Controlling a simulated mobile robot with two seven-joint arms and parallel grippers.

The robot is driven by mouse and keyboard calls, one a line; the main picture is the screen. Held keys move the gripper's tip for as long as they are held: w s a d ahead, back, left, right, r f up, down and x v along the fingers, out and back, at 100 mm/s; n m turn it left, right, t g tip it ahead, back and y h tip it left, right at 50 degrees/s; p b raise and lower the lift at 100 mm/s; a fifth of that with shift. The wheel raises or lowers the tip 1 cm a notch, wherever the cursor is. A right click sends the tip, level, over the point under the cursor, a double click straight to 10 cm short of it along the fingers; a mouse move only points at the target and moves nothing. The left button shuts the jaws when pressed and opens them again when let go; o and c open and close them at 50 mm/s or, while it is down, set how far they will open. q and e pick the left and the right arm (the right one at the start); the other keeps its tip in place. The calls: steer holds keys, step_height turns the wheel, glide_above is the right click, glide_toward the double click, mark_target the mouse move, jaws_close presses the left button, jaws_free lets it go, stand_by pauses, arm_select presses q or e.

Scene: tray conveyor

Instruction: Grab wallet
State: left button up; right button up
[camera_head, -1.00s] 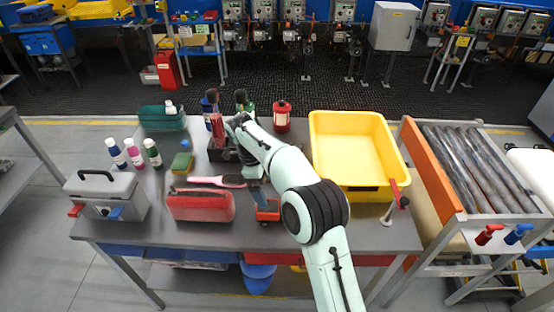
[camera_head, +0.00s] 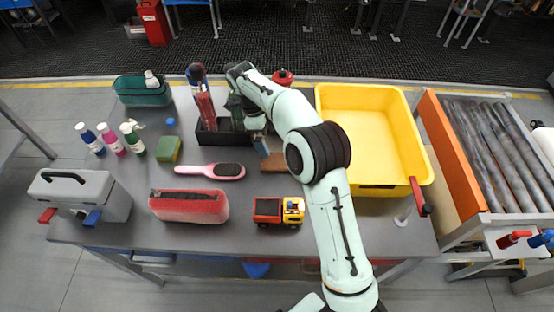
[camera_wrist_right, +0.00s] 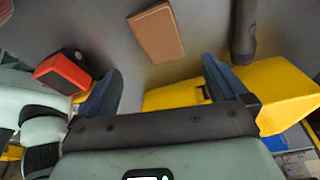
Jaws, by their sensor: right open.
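A brown wallet (camera_head: 273,162) lies flat on the grey table, left of the yellow bin and behind the toy truck. Part of it is hidden by my right arm in the head view. It shows whole in the right wrist view (camera_wrist_right: 157,33), beyond the fingertips and roughly centred between them. My right gripper (camera_wrist_right: 163,68) is open and empty, with its two blue fingers spread and apart from the wallet. In the head view the right gripper (camera_head: 261,145) is just behind the wallet, partly covered by its own arm. My left gripper is not in view.
A toy truck (camera_head: 278,211), a pink brush (camera_head: 210,170) and a red case (camera_head: 190,206) lie in front and left. A black box (camera_head: 210,137) with bottles stands close behind the gripper. The yellow bin (camera_head: 365,185) stands to the right.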

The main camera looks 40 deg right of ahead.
glide_above(277, 160)
steer(key=a, duration=0.1)
steer(key=f, duration=0.2)
steer(key=w+f, duration=0.1)
steer(key=f, duration=0.1)
steer(key=shift+f, duration=0.2)
steer(key=shift+w+b+x, duration=0.1)
steer(key=shift+b+x, duration=0.1)
steer(key=shift+x, duration=1.2)
steer(key=shift+w+b+x, duration=0.15)
steer(key=shift+b+x, duration=0.05)
steer(key=shift+x, duration=1.2)
steer(key=shift+f, duration=0.15)
steer(key=c, duration=1)
